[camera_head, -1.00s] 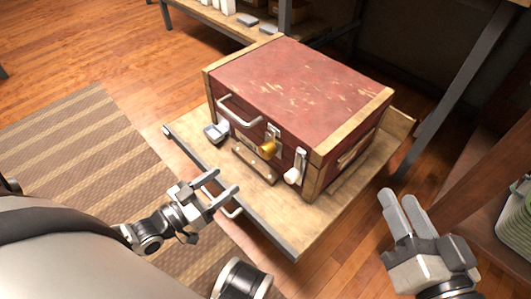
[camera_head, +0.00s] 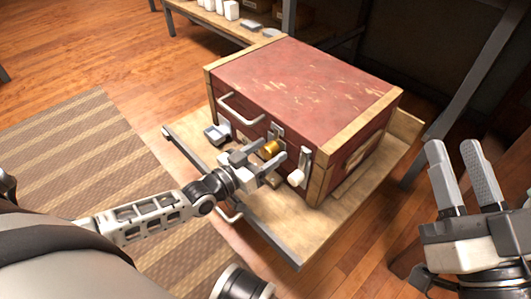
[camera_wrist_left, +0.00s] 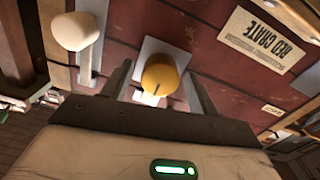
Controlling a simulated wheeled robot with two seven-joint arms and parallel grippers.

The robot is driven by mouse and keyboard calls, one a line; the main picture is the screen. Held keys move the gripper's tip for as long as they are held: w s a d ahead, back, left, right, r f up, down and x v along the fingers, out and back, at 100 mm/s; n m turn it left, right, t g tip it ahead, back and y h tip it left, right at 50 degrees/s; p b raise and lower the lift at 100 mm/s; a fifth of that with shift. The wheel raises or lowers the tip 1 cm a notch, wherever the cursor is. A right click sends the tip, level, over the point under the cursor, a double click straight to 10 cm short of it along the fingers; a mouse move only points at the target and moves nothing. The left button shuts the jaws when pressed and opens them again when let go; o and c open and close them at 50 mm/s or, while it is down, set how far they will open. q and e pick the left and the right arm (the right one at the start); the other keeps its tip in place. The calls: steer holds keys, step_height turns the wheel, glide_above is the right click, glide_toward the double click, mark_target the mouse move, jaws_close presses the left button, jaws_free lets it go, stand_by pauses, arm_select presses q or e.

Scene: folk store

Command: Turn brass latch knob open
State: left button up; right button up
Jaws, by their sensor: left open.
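The brass latch knob (camera_head: 272,148) sits on a metal plate on the front of a red chest (camera_head: 295,85) with wooden edges. In the left wrist view the brass knob (camera_wrist_left: 159,76) shows a dark line on its face and lies between the two fingers, close to them. My left gripper (camera_head: 266,153) is open, with a finger on each side of the knob; whether either finger touches it I cannot tell. My right gripper (camera_head: 457,150) is at the right, away from the chest, with its two fingers apart.
A latch with a white knob (camera_head: 296,178) is right of the brass knob; it also shows in the left wrist view (camera_wrist_left: 75,32). The chest stands on a wooden drawer-like board (camera_head: 270,225).

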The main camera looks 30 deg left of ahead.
arm_select(q)
steer(key=c, duration=1)
